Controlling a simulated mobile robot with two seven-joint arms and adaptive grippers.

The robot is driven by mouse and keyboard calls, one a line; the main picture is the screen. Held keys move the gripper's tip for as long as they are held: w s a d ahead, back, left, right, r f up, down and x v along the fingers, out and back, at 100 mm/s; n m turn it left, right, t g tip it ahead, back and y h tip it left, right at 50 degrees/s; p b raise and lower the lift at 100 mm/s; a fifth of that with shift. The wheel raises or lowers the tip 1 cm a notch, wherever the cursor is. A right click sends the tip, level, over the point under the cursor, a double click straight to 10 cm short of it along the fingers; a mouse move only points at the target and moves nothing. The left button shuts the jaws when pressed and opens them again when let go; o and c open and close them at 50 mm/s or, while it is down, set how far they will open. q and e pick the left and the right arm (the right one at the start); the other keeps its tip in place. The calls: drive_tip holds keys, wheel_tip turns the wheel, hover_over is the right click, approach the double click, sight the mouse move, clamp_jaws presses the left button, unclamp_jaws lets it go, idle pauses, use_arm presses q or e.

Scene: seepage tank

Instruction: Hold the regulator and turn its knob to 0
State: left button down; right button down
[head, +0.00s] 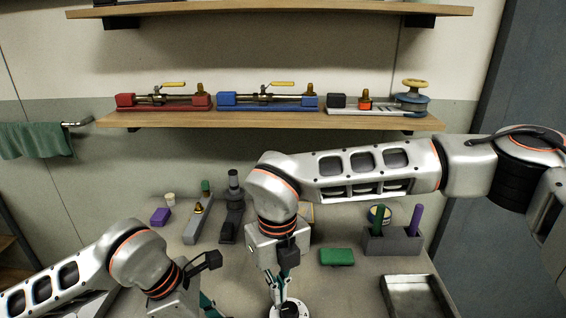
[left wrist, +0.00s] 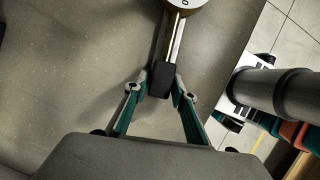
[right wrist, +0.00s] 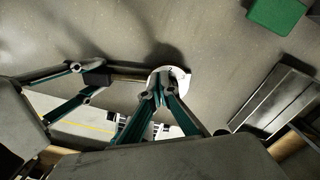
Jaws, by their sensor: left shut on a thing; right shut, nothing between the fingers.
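The regulator shows at the bottom edge of the head view as a round white dial (head: 290,310). In the left wrist view it has a metal stem (left wrist: 175,42), a black block (left wrist: 161,79) at its end and a dial (left wrist: 184,4) marked 0, cut off at the top. My left gripper (left wrist: 160,88) is shut on the black block. My right gripper (head: 279,298) is shut and empty over the dial. In the right wrist view the right fingertips (right wrist: 160,90) overlap the white dial (right wrist: 182,80) and hide the knob. I cannot tell whether they touch it.
The regulator is over the grey table near its front edge. A metal tray (head: 417,297), a green block (head: 337,257) and a grey holder (head: 393,241) with purple and green pieces stand to the right. Small fittings stand behind. A shelf (head: 270,120) carries red and blue valve assemblies.

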use_arm(q)
drive_tip(key=shift+s, duration=0.1)
use_arm(e)
drive_tip(key=shift+r, duration=2.7)
use_arm(q)
drive_tip(key=c, duration=1.6)
unclamp_jaws()
